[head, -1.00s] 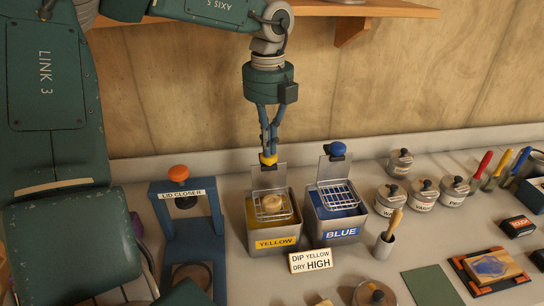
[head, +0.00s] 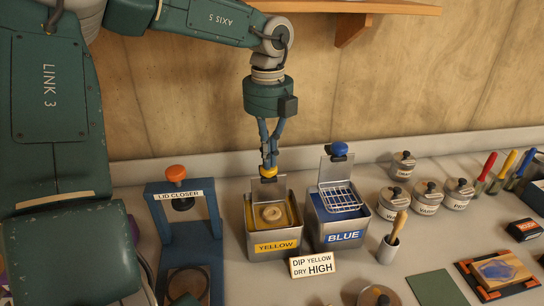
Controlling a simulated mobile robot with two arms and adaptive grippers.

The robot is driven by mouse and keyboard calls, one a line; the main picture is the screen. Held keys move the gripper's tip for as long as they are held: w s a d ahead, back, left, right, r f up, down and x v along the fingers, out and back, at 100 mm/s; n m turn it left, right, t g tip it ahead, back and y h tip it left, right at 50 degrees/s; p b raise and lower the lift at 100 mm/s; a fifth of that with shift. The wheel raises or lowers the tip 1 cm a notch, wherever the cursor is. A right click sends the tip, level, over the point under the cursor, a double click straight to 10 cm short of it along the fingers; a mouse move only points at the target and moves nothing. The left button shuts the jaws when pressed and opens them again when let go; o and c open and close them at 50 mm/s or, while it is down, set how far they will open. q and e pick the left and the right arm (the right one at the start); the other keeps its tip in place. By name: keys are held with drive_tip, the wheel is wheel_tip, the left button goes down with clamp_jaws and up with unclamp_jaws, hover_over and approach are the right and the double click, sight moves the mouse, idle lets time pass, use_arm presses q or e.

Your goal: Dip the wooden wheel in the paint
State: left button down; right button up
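The wooden wheel (head: 271,212), a pale ring, sits within the yellow paint tank (head: 276,246) with yellow paint around it. Its top face shows; how deep it lies is hard to tell. The basket's wires do not show beneath it, but its grey back plate (head: 269,187) stands at the tank's rear. My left gripper (head: 268,160) points down behind the tank, shut on the yellow knob (head: 268,171) atop that plate. A sign (head: 313,265) reads "DIP YELLOW DRY HIGH". My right gripper is not in view.
The blue paint tank (head: 342,238) stands close on the right, its wire basket (head: 339,197) raised. A lid closer (head: 190,230) stands left. Several lidded jars (head: 426,196) and a brush cup (head: 388,248) stand right. A shelf (head: 340,7) hangs above.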

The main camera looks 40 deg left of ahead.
use_arm(q)
drive_tip(key=shift+s+f+b, duration=0.1)
drive_tip(key=shift+f+b, duration=1.6)
drive_tip(key=shift+f, duration=0.35)
drive_tip(key=shift+r, duration=0.2)
drive_tip(key=shift+r+p, duration=3.4)
drive_tip(key=shift+r, duration=1.65)
drive_tip(key=shift+r, duration=0.1)
wheel_tip(320, 180, up, 5)
drive_tip(key=p, duration=0.3)
